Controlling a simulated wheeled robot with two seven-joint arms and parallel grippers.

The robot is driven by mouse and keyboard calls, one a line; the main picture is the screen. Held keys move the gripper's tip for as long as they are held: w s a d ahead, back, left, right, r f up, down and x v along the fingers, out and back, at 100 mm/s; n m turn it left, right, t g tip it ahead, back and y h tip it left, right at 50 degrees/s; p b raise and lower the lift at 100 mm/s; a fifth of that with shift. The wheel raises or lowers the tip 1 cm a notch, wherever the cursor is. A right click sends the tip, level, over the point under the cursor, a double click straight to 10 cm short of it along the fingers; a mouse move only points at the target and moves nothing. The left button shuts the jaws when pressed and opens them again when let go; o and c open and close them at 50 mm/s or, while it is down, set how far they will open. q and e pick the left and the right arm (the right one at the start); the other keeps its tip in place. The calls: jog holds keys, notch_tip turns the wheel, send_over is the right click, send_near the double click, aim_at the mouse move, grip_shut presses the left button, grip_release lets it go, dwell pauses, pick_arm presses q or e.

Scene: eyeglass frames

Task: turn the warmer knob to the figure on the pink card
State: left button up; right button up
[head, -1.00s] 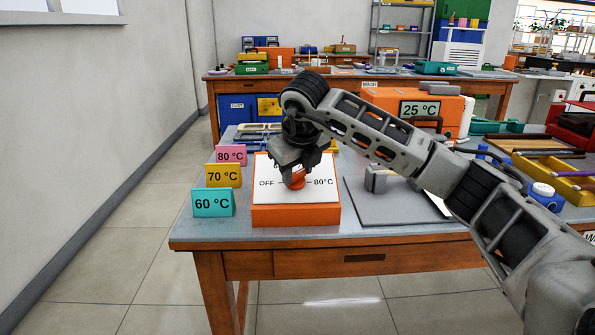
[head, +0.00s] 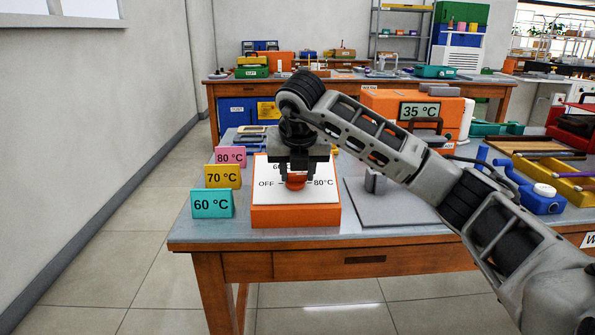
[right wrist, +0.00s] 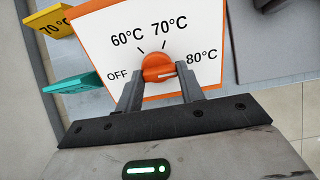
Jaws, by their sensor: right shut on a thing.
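The orange warmer (head: 295,216) stands on the near table with a white dial face marked OFF, 60, 70 and 80 °C. Its round orange knob (head: 297,182) also shows in the right wrist view (right wrist: 155,65), with a white mark directed to the right, toward the 80 °C side. My right gripper (head: 297,173) is shut on the knob from above, one finger on each side. The pink card (head: 230,155) reads 80 °C and stands left of the warmer. My left gripper is not in view.
A yellow 70 °C card (head: 222,176) and a teal 60 °C card (head: 212,204) stand left of the warmer. An orange box with a display (head: 420,110) reading 35 °C stands behind. A grey plate (head: 395,208) lies to the right.

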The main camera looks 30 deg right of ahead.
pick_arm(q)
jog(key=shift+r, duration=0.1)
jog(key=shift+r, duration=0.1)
pick_arm(e)
jog(key=o, duration=1)
pick_arm(q)
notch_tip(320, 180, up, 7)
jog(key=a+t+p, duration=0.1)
jog(key=p, duration=0.3)
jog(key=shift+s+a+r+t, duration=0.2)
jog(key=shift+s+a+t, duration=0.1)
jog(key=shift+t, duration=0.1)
pick_arm(e)
jog(key=v, duration=1.6)
jog(key=shift+a, duration=0.1)
